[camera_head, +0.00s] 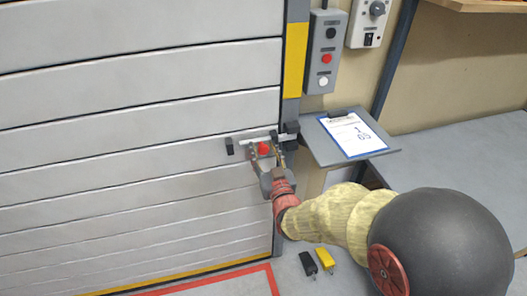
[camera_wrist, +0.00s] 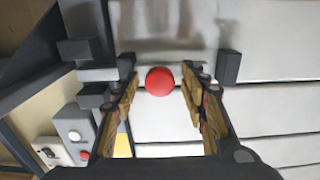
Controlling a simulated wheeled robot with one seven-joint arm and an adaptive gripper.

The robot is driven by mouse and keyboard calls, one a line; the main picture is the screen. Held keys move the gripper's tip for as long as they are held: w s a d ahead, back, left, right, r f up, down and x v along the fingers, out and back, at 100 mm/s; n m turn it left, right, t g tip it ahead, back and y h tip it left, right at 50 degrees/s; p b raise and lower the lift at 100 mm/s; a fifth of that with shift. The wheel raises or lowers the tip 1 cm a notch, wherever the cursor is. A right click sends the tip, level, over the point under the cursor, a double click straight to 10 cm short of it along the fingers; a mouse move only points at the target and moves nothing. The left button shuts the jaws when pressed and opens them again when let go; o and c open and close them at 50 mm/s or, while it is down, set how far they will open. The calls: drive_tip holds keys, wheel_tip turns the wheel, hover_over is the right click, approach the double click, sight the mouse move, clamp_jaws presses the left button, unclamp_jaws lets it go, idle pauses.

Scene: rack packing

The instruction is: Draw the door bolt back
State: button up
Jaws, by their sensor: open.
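The door bolt (camera_head: 245,140) is a pale horizontal bar on the grey slatted door (camera_head: 140,100). A dark stop block (camera_head: 229,146) stands at its left end. Its right end reaches the dark bracket (camera_head: 291,128) at the door frame. Its round red knob (camera_head: 263,149) is in the middle of the wrist view (camera_wrist: 159,81). My gripper (camera_head: 265,143) is open at the bolt, with one finger on each side of the knob. In the wrist view, gaps show between the knob and both fingers (camera_wrist: 160,88). The fingers partly hide the bar.
A small shelf with a clipboard (camera_head: 352,134) juts out right of the frame. A button box (camera_head: 325,52) hangs above it, beside a yellow-marked post (camera_head: 295,60). A black block (camera_head: 308,263) and a yellow block (camera_head: 325,259) lie on the floor below.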

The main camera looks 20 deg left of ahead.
drive_tip(key=shift+w+a, duration=0.1)
drive_tip(key=shift+w, duration=0.15)
drive_tip(key=shift+c, duration=0.6)
clamp_jaws()
